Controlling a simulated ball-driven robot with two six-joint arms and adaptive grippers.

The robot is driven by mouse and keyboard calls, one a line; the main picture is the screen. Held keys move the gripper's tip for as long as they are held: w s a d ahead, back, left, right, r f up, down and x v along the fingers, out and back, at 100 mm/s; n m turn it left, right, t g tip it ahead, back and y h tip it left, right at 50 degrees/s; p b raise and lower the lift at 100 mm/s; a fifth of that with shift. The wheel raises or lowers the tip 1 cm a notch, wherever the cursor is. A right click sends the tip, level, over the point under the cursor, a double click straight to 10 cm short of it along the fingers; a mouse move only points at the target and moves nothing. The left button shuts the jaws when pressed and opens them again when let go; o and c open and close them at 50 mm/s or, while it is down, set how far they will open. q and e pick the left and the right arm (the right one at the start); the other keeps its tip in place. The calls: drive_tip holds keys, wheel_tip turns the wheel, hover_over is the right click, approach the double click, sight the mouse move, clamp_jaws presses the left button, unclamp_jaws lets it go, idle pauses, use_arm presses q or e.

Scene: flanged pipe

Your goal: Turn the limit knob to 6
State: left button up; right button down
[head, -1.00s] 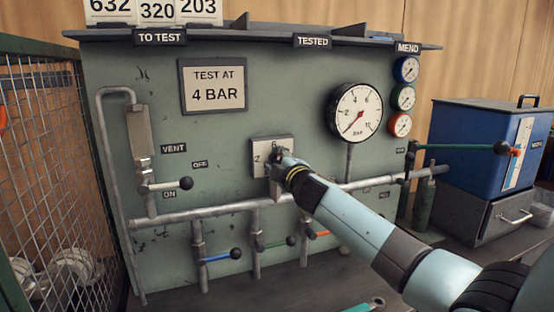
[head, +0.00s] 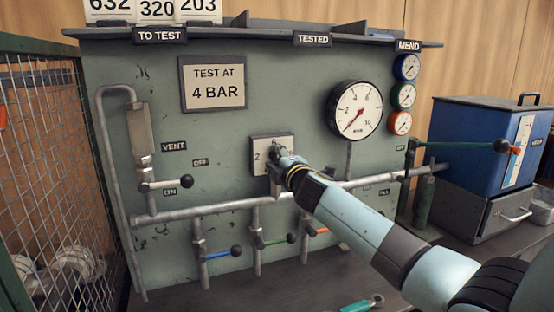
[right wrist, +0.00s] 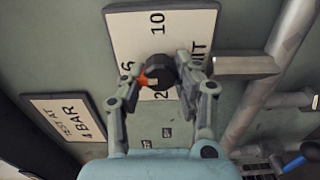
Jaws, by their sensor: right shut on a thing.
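The limit knob (right wrist: 160,72) is a dark round knob with an orange pointer, on a white plate (right wrist: 180,35) marked 2, 6 and 10. In the right wrist view the orange pointer (right wrist: 147,78) lies between the 2 and the 6. My right gripper (right wrist: 161,76) is shut on the knob, one finger on each side. My left gripper is not in view.
A sign (head: 214,83) reads TEST AT 4 BAR. A pressure gauge (head: 355,109) is at upper right. A pipe (head: 215,212) with several lever valves runs below the plate. A wire cage (head: 50,180) stands left; a blue box (head: 478,145) stands right. A teal-handled item (head: 362,304) lies in front.

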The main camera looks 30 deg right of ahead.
drive_tip(key=c, duration=1)
unclamp_jaws()
drive_tip(key=shift+o, duration=0.2)
drive_tip(key=shift+s, duration=0.1)
drive_tip(key=v, duration=1.2)
